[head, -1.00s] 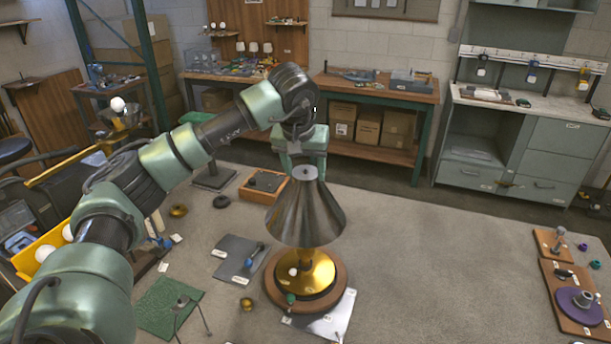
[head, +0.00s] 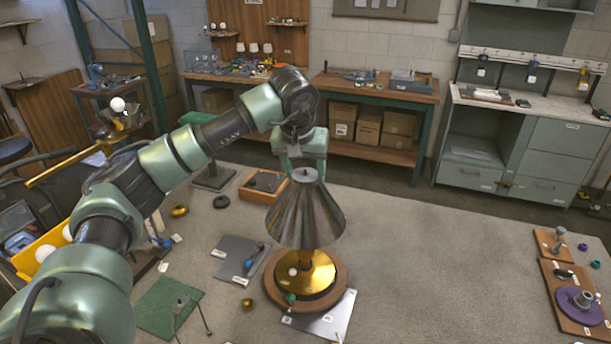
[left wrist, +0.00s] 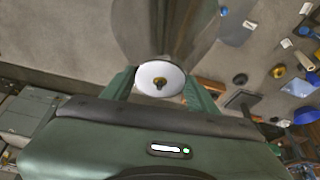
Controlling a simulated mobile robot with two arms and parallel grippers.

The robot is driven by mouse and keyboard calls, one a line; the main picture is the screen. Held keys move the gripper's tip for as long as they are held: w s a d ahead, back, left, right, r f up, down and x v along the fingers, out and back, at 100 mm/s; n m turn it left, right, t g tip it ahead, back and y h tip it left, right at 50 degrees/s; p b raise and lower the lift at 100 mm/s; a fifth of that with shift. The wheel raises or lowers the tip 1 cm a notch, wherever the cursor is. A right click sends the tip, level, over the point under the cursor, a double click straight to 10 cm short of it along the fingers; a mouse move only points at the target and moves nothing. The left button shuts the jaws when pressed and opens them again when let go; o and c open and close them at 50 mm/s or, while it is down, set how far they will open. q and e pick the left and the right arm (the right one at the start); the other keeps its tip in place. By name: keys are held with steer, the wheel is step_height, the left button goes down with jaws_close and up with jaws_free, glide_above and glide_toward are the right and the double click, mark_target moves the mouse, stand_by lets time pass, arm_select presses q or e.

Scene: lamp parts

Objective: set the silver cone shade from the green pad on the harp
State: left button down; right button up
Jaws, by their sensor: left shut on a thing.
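The silver cone shade (head: 305,218) is upright over the brass lamp base (head: 305,273) with its round wooden foot. My left gripper (head: 304,174) is shut on the top of the shade from behind and above. In the left wrist view, the shade (left wrist: 165,30) and its pale round top disc (left wrist: 160,78) sit between the fingers. The harp is hidden inside the shade, so I cannot tell whether the shade rests on it. The green pad (head: 168,306) holds a thin wire-legged stand and no shade. My right gripper is not in view.
A grey pad (head: 238,257) with a blue-handled tool lies left of the lamp. A small brass piece (head: 247,303) and a wooden tray (head: 263,185) are nearby.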

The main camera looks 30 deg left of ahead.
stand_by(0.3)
arm_select(q)
steer(key=shift+c, duration=1.8)
jaws_free()
steer(key=shift+s+d+r, duration=0.1)
steer(key=shift+r, duration=0.25)
steer(key=a+b+v, duration=0.1)
steer(key=b+v, duration=0.1)
steer(key=v, duration=0.5)
steer(key=shift+d, duration=0.45)
